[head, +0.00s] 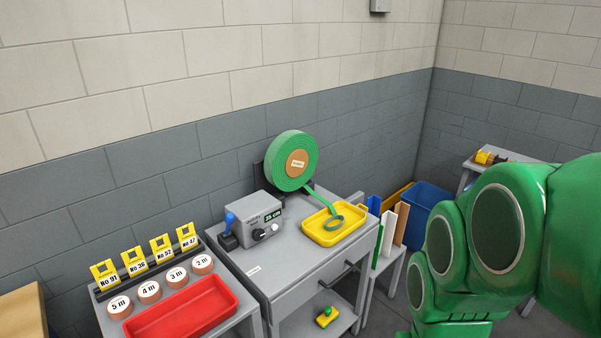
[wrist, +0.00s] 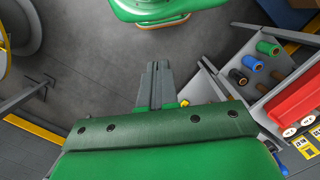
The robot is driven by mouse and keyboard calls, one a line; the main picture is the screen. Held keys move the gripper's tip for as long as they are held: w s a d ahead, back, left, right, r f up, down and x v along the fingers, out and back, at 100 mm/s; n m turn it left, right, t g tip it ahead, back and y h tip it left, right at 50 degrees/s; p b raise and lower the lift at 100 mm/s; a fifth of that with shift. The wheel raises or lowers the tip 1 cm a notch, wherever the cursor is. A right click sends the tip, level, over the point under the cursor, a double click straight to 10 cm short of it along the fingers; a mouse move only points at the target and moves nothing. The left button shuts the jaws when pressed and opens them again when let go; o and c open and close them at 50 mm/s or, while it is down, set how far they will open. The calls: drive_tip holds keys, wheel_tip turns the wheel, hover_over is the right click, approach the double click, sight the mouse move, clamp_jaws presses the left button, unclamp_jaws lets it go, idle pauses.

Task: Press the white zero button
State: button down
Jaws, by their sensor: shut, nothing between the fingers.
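A grey metering box (head: 264,217) with a small lit display, reading what looks like 25 cm, stands on the grey bench. Its front carries a small white round part (head: 275,227) and a black-and-white one (head: 259,235); which is the zero button is too small to tell. A blue-topped lever (head: 230,219) is at its left side. My gripper (wrist: 158,66) shows in the wrist view, shut and empty above the floor, away from the box. In the head view my green arm fills the right side and the gripper is hidden.
A green tape roll (head: 280,160) stands behind the box, its strip running into a yellow tray (head: 318,240). A red tray (head: 170,322) and yellow number cards (head: 135,261) are at left. The wrist view shows a rack with coloured spools (wrist: 238,77) at right.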

sight(275, 227)
drive_tip(key=shift+w, duration=0.1)
idle(0.6)
drive_tip(key=w+a+f+m+t+y, duration=0.1)
drive_tip(key=w+a+f+m+t, duration=0.4)
drive_tip(key=w, duration=0.8)
drive_tip(key=w+a+f+m+t+y, duration=0.15)
drive_tip(key=w+a+f+m, duration=0.35)
drive_tip(key=w, duration=0.8)
drive_tip(key=w+a+f+m+t+y, duration=0.25)
drive_tip(key=w+a, duration=0.45)
drive_tip(key=w, duration=0.6)
drive_tip(key=w+a+f+m+t, duration=0.1)
drive_tip(key=w+f+m+t, duration=0.1)
drive_tip(key=w+f+m, duration=0.1)
drive_tip(key=w+a+f+m+t+h, duration=0.1)
drive_tip(key=w+f+m+t, duration=0.1)
drive_tip(key=w+f+m, duration=0.2)
drive_tip(key=w+a+f+m+t, duration=0.1)
drive_tip(key=w+f+m+t, duration=0.1)
drive_tip(key=w+f+m, duration=0.2)
drive_tip(key=shift+w+a+m+t+h, duration=0.1)
drive_tip(key=shift+w+m+t+h, duration=0.2)
drive_tip(key=shift+w+m, duration=1.4)
drive_tip(key=shift+w+d+f+m+t+h, duration=0.2)
drive_tip(key=shift+w+d+f+m+t, duration=0.1)
drive_tip(key=shift+w+f+m, duration=0.15)
drive_tip(key=shift+w+d+f+m+t+h, duration=0.2)
drive_tip(key=shift+w+f+m+t, duration=0.15)
drive_tip(key=shift+f+m, duration=0.15)
drive_tip(key=shift+w+a, duration=0.1)
